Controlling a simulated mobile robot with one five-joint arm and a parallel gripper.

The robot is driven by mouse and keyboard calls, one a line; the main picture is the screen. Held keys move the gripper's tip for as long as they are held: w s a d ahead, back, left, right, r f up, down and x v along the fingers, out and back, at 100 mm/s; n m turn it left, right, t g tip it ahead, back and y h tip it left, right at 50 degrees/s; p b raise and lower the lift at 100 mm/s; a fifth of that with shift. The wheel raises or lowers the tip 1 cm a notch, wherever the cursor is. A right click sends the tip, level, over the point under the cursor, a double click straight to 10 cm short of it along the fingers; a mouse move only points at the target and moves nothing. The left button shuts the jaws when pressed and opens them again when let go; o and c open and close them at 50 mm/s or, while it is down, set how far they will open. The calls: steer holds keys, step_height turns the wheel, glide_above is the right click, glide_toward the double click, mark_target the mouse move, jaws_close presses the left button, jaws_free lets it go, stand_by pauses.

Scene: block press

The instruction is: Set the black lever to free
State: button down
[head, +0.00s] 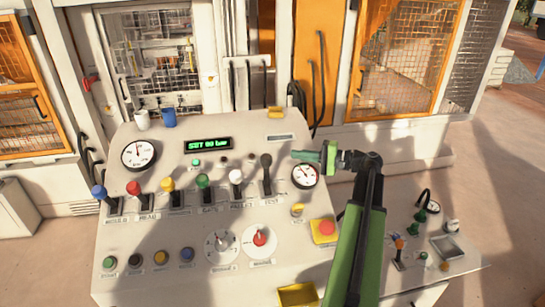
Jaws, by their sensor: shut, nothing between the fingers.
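The black lever (266,173) is at the right end of a row of levers on the sloped panel. Its dark knob points up; its small label is too blurred to read. To its left stand levers with white, green, yellow, red and blue knobs. My gripper (296,155) is shut and empty. It hangs above the panel just right of the black knob, over the upper edge of the right gauge (305,175), and appears apart from the lever. My green arm reaches up from the bottom right.
A red stop button (325,229) on a yellow base sits below the right gauge. Two white dials (259,241) are lower on the panel. A white cup (142,119) and a blue cup (169,117) stand on its top left edge. A side console (430,262) is at right.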

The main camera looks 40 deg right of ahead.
mark_target(266, 171)
steer(key=b+x, duration=0.1)
steer(key=x, duration=0.8)
steer(key=shift+w+f, duration=0.1)
steer(key=shift+w, duration=0.1)
steer(key=s+a, duration=0.2)
steer(key=s, duration=0.1)
steer(key=shift+a+r+p, duration=0.25)
steer(key=shift+r+p, duration=0.1)
steer(key=shift+p, duration=0.05)
